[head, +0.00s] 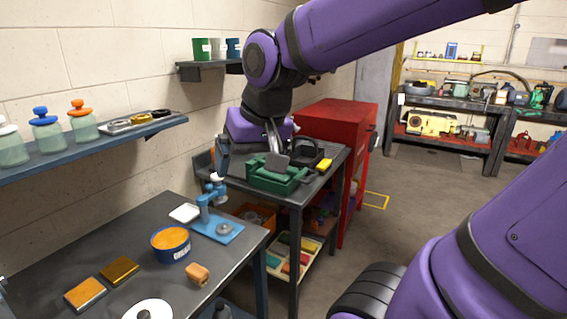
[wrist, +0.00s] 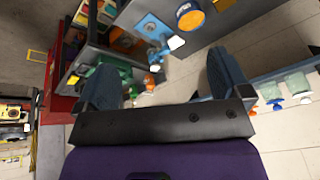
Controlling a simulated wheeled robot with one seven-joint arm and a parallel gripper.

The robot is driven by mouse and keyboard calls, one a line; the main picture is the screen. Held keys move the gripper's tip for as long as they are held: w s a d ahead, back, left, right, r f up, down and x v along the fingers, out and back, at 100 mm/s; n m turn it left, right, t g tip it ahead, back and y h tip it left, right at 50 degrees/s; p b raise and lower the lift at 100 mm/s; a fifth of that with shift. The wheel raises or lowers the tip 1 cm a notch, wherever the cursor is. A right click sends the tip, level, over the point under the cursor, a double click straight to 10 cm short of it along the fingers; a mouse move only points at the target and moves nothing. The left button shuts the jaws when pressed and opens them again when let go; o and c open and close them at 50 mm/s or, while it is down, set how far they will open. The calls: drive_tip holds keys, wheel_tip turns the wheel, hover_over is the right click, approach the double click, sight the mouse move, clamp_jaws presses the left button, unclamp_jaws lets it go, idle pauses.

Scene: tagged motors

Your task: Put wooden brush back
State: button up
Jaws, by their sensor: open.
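A small tan-brown block (head: 198,274), possibly the wooden brush, lies near the right edge of the dark workbench (head: 225,277). Its bristles cannot be made out, so I cannot be sure what it is. I see no clear brush in the wrist view.
The workbench holds a blue tub (head: 171,246), a blue stand (head: 217,227), two flat orange-brown pieces and a white disc (head: 148,309). A red cabinet (head: 335,127) stands beyond. Wall shelf (head: 90,145) carries several jars.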

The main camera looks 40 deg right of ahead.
drive_tip(key=s+d+r+n+t, duration=0.1)
drive_tip(key=s+n, duration=0.1)
drive_tip(key=s, duration=0.5)
drive_tip(key=shift+s+r+n+h, duration=0.25)
drive_tip(key=shift+r+n+h, duration=0.05)
drive_tip(key=shift+r+n, duration=0.1)
